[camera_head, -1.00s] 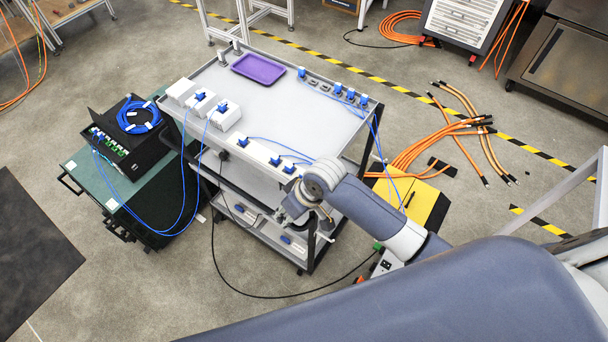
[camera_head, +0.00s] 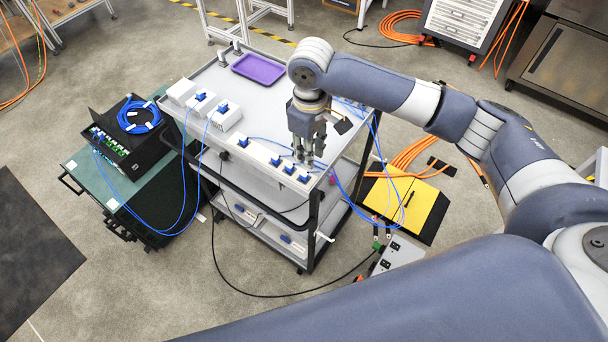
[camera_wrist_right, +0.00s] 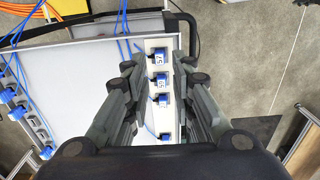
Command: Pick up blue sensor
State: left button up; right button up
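Several blue sensors sit in a white strip (camera_head: 248,150) along the front edge of the grey cart top. One blue sensor (camera_head: 304,178) is at the strip's right end, another (camera_head: 289,169) is beside it, and a third (camera_head: 275,161) is further left. My right gripper (camera_head: 308,162) points down just above the strip's right end. In the right wrist view the fingers (camera_wrist_right: 160,88) are spread, with numbered blue sensors (camera_wrist_right: 159,80) showing between them. The gripper looks open and empty. My left gripper is not in view.
A purple tray (camera_head: 258,69) lies at the cart's back. White boxes with blue sensors (camera_head: 222,107) stand at the left. Blue cables hang off the cart near my right gripper. A yellow-black case (camera_head: 402,207) is on the floor to the right.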

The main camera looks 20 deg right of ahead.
send_over(307, 176)
jog(key=f, duration=0.4)
jog(key=shift+s+d+f+p, duration=0.1)
jog(key=shift+s+f+p, duration=0.1)
jog(key=shift+f+p, duration=0.1)
jog(key=f+p, duration=0.1)
jog(key=f, duration=0.3)
jog(key=shift+w+f+p, duration=0.2)
jog(key=shift+f+p, duration=0.15)
jog(key=shift+p, duration=0.05)
jog(key=shift+f, duration=0.35)
jog(key=c, duration=0.5)
